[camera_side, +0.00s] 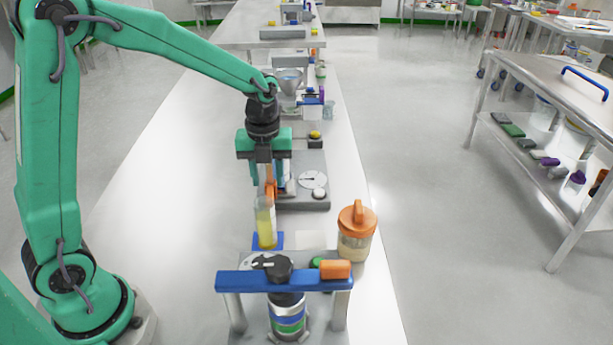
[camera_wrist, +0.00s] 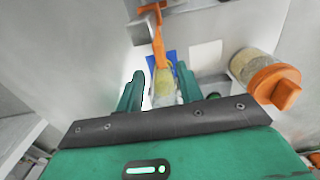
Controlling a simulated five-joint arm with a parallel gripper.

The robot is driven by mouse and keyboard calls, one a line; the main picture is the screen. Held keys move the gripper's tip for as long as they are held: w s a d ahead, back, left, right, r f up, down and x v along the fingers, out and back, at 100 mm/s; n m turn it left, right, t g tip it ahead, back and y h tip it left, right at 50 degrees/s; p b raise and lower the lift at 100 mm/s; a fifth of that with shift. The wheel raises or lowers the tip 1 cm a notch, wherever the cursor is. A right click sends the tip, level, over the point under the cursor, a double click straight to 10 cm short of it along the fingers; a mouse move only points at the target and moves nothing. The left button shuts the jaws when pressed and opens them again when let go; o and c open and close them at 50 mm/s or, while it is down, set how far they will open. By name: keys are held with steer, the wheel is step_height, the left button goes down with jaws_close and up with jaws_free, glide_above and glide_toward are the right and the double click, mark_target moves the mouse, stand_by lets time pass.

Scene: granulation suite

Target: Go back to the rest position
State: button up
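My gripper (camera_side: 268,180) hangs pointing down over the bench. Its two green fingers are spread apart, and they also show in the wrist view (camera_wrist: 160,72). A clear tube with yellow contents (camera_side: 265,225) stands upright on a blue pad (camera_side: 268,243), below and nearer the side camera than the fingers. In the wrist view the tube (camera_wrist: 163,85) appears between the fingers, with space on both sides. An orange strip (camera_wrist: 157,40) reaches toward the tube's top; whether it touches cannot be told. Nothing is seen held.
An orange-lidded jar (camera_side: 356,235) stands right of the tube. A blue-topped stand (camera_side: 245,282) is in front. A grey balance-like device (camera_side: 308,188) is behind, with a funnel (camera_side: 289,80) farther back. The bench left of my gripper is clear.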

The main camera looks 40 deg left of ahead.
steer(key=shift+r, duration=0.15)
steer(key=s+r+n+t, duration=0.2)
steer(key=s+r+n, duration=0.4)
steer(key=s+n, duration=0.3)
steer(key=s+r+n+t, duration=0.3)
steer(key=s+r+n, duration=0.3)
steer(key=n, duration=1.2)
steer(key=s, duration=0.3)
steer(key=shift+s+a+t, duration=0.15)
steer(key=shift+a+t, duration=0.05)
steer(key=shift+t, duration=0.1)
